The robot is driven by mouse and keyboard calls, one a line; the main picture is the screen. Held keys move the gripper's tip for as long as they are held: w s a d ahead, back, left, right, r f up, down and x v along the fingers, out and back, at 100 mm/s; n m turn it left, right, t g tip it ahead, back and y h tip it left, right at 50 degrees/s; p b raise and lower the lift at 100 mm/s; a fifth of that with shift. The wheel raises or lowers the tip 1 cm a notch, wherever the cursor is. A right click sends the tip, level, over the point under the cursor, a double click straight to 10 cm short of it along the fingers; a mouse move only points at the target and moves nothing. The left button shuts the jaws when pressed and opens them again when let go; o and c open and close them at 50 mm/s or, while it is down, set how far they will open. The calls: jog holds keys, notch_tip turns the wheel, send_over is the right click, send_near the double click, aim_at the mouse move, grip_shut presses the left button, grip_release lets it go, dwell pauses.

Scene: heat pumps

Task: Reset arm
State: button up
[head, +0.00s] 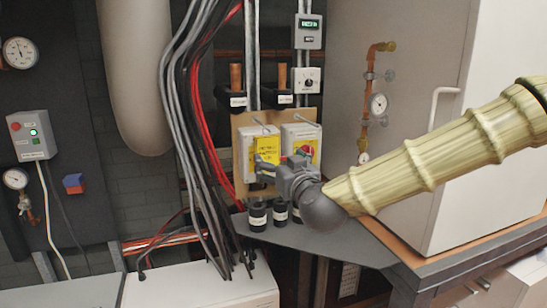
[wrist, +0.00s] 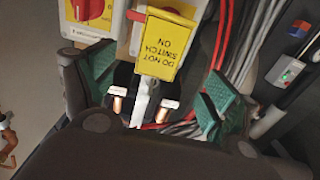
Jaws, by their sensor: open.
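My gripper (head: 272,171) is at the end of my arm, in front of the left switch box (head: 245,155) on a tan board. In the wrist view its two green-padded fingers (wrist: 157,90) are spread wide, with nothing gripped between them. A yellow tag (wrist: 166,45) reading "DO NOT SWITCH ON" hangs on that box, just beyond the fingers; it also shows in the head view (head: 266,148). A pale metal piece (wrist: 146,97) shows below the tag. The right switch box (head: 302,143) has a red knob (wrist: 88,9). My gripper hides part of the left box.
Black and red cables (head: 200,120) run down just left of the boxes. Black labelled cylinders (head: 257,216) stand below them on a grey shelf (head: 320,240). A large white cabinet (head: 415,60) with a handle stands at right, behind my arm. Gauges and a control box (head: 31,135) are at left.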

jog(key=s+d+f+m+g+h+b, duration=0.1)
jog(key=s+d+f+g+b, duration=0.3)
jog(key=f, duration=1.3)
jog(key=s+f+g, duration=0.2)
jog(key=s+f, duration=0.3)
jog(key=f, duration=1.1)
jog(key=s+d+f+m+g+h+b, duration=0.1)
jog(key=s+d+f+g+b, duration=0.3)
jog(key=f, duration=1.3)
jog(key=s+d+f+m+g+h+b, duration=0.1)
jog(key=s+d+f, duration=0.5)
jog(key=s+f, duration=0.8)
jog(key=s+d+f+m+g+h+b, duration=0.1)
jog(key=s+d+f+g+b, duration=0.3)
jog(key=s+f, duration=1)
jog(key=s+d+g+h, duration=0.1)
jog(key=s+d+g, duration=0.1)
jog(key=s, duration=0.2)
jog(key=shift+d+f+h, duration=0.2)
jog(key=shift+f+h, duration=0.05)
jog(key=shift+h, duration=0.05)
jog(key=shift+w, duration=0.1)
